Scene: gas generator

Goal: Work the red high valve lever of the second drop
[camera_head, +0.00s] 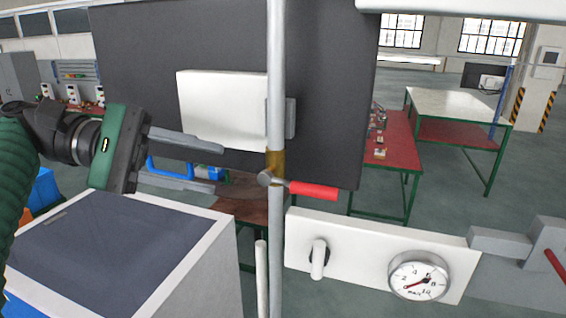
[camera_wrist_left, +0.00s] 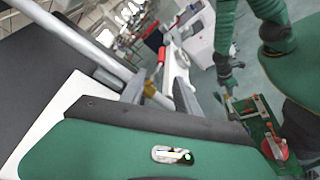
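The red valve lever (camera_head: 313,190) sticks out to the right from a brass-coloured fitting (camera_head: 276,163) on a vertical grey pipe (camera_head: 277,75). My left gripper (camera_head: 220,165) is open and empty to the left of the pipe. Its fingers point right toward the fitting, with a gap to the pipe in the head view. In the left wrist view the red lever (camera_wrist_left: 161,56) and the fitting (camera_wrist_left: 150,88) show beyond and between the fingers. My right gripper (camera_wrist_left: 232,82) is small in the left wrist view, hanging away from the lever; its fingers cannot be made out.
A white panel with a pressure gauge (camera_head: 419,276) and a small white handle (camera_head: 318,258) stands below right of the lever. A grey-topped cabinet (camera_head: 110,245) is below my left gripper. A dark board (camera_head: 330,90) stands behind the pipe. Red-topped benches (camera_head: 398,150) are farther back.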

